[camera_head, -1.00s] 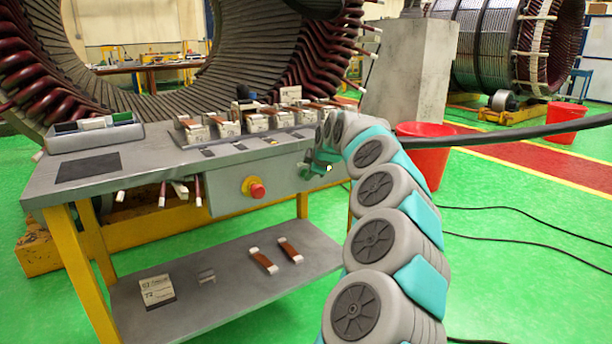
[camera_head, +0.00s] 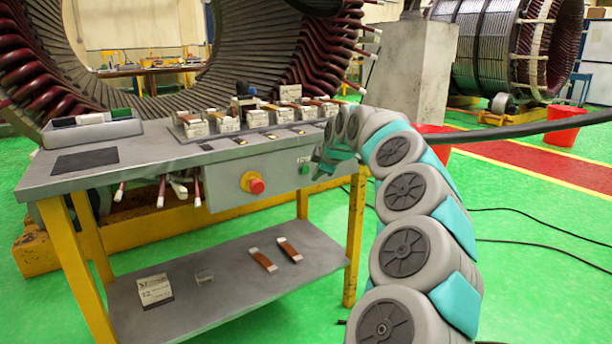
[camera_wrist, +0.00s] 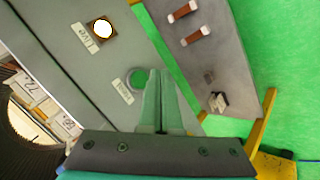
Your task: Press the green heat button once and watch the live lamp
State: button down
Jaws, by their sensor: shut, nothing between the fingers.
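The green heat button (camera_head: 304,169) sits on the front panel of the grey bench, right of the red emergency stop. In the wrist view the green button (camera_wrist: 138,80) has a small white label beside it. The live lamp (camera_wrist: 102,28) shows in the wrist view as a bright white disc on a tan square, next to a label reading "Live". My gripper (camera_wrist: 161,76) is shut and empty, with its fingertips just right of the button; I cannot tell whether they touch the panel. In the head view my gripper (camera_head: 325,167) is beside the button.
The red emergency stop (camera_head: 256,185) sits on a yellow base on the panel. The grey bench (camera_head: 130,166) holds a parts tray (camera_head: 92,133) and several white blocks with brown bars. A lower shelf (camera_head: 225,285) holds two brown bars and a card. A large stator stands behind.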

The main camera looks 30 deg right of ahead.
jog(key=s+b, duration=0.1)
jog(key=s, duration=0.2)
dwell(0.9)
jog(key=s+a+y, duration=0.2)
jog(key=s+a, duration=0.1)
jog(key=a, duration=1.1)
jog(key=s+a+f+m+g+y, duration=0.1)
jog(key=s+a+f+g, duration=0.3)
jog(key=s+a, duration=0.75)
jog(key=s+a+f+m+g, duration=0.2)
jog(key=s+f, duration=0.3)
jog(key=s, duration=0.5)
jog(key=s+a+f+m+g+h, duration=0.1)
jog(key=s+a+f+m+g, duration=0.1)
jog(key=s, duration=0.8)
jog(key=s+a+f+m+g, duration=0.2)
jog(key=s+f+m, duration=0.3)
jog(key=s+f, duration=0.3)
jog(key=shift+s+a+g, duration=0.3)
jog(key=shift+s+a, duration=0.45)
jog(key=shift+s, duration=0.25)
